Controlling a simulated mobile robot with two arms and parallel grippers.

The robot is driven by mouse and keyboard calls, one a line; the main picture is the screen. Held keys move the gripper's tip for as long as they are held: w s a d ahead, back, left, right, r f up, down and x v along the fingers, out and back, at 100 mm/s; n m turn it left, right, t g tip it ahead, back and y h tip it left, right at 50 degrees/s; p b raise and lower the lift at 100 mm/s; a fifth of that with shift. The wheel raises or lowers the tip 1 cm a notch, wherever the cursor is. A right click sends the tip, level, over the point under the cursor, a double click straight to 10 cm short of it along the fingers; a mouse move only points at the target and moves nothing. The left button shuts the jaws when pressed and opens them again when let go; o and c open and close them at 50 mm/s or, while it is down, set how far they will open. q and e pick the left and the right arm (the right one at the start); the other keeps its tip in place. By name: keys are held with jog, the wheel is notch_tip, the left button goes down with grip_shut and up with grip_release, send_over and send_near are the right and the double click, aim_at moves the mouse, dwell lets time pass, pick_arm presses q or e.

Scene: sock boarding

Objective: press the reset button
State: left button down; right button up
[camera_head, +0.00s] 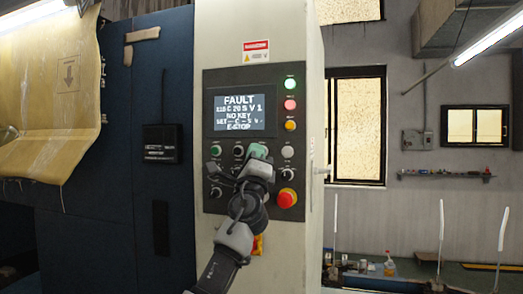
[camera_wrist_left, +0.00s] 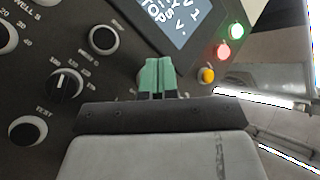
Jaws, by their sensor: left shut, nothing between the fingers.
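The control panel (camera_head: 245,190) is a dark plate on a pale cabinet, with a screen (camera_head: 239,112) showing FAULT, NO KEY and E-STOP. My left gripper (camera_head: 257,151) is shut and empty, its green fingertips at the button row below the screen. They also show in the left wrist view (camera_wrist_left: 158,72), close in front of the panel and covering the spot behind them. Whether they touch it, I cannot tell. I cannot read a reset label. My right gripper is not in view.
A red mushroom emergency stop (camera_head: 286,198) sits low right, near my left wrist. A black knob (camera_wrist_left: 65,86) and a TEST button (camera_wrist_left: 28,131) lie left of the fingers in the wrist view. Green, red and yellow lamps (camera_head: 290,104) line the panel's right side.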

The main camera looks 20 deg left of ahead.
pick_arm(q)
jog(key=shift+s, duration=0.4)
jog(key=shift+f, duration=0.1)
jog(key=s+p, duration=0.4)
jog(key=s, duration=0.1)
jog(key=shift+a+p, duration=0.1)
jog(key=shift+p, duration=0.25)
jog(key=shift+f, duration=0.15)
